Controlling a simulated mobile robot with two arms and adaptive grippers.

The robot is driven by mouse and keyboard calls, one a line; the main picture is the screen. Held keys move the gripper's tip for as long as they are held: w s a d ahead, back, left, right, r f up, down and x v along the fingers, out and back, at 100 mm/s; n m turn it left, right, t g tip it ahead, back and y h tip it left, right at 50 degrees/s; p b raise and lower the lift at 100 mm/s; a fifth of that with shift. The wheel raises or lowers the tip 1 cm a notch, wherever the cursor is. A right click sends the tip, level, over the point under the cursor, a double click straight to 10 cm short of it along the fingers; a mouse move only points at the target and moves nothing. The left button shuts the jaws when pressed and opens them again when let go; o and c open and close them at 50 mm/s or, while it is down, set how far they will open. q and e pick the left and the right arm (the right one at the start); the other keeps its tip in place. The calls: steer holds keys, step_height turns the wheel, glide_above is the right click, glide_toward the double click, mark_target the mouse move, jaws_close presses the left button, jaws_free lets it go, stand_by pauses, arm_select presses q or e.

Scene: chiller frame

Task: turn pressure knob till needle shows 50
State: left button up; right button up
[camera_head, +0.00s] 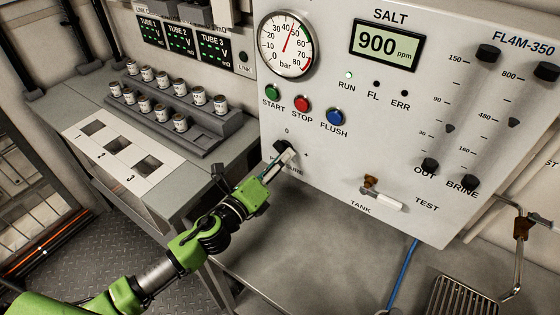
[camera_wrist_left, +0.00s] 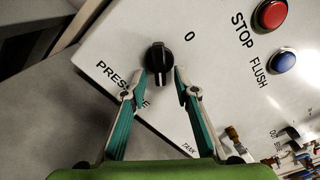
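In the head view the knob (camera_head: 281,146) is partly hidden by my left gripper (camera_head: 279,160). In the left wrist view my left gripper (camera_wrist_left: 159,80) is open, one fingertip on each side of the knob's lower part. A gap shows on both sides; depth contact cannot be told. The round gauge (camera_head: 272,48), marked bar, has a red needle pointing between 40 and 50. My right gripper is not in view.
Start, stop (camera_head: 302,103) and flush (camera_head: 334,117) buttons sit above the knob. A tank valve (camera_head: 380,196) sticks out to its right. A rack of small cans (camera_head: 180,110) stands on the left bench. The grey counter (camera_head: 300,235) below the panel is mostly clear.

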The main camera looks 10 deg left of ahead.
arm_select(q)
steer(key=v, duration=1.2)
steer(key=shift+f, duration=0.1)
stand_by(0.4)
